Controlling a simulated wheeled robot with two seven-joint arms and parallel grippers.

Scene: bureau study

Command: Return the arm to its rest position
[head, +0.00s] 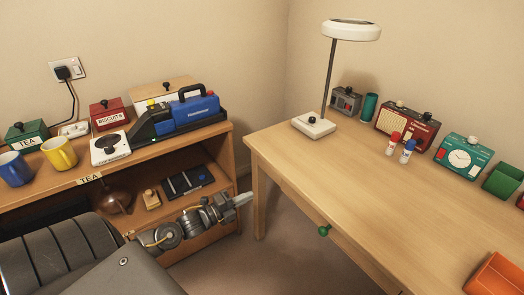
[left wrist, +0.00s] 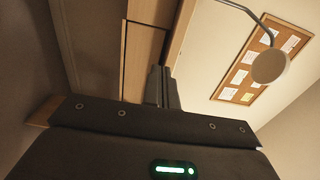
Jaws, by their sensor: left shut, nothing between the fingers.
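My left arm comes in from the lower left in the head view. Its gripper (head: 243,199) is at the right end of the shelf unit, in front of the lower shelf and left of the desk. The left gripper is shut and empty, pointing right. In the left wrist view the dark gripper fingers (left wrist: 163,88) are together, with nothing between them. My right gripper is in neither view.
A wooden desk (head: 330,160) with a green knob (head: 324,230) stands to the right, carrying a white lamp (head: 314,126). The shelf unit (head: 236,160) holds mugs, tins and a blue machine (head: 196,110). Open floor (head: 290,255) lies between them.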

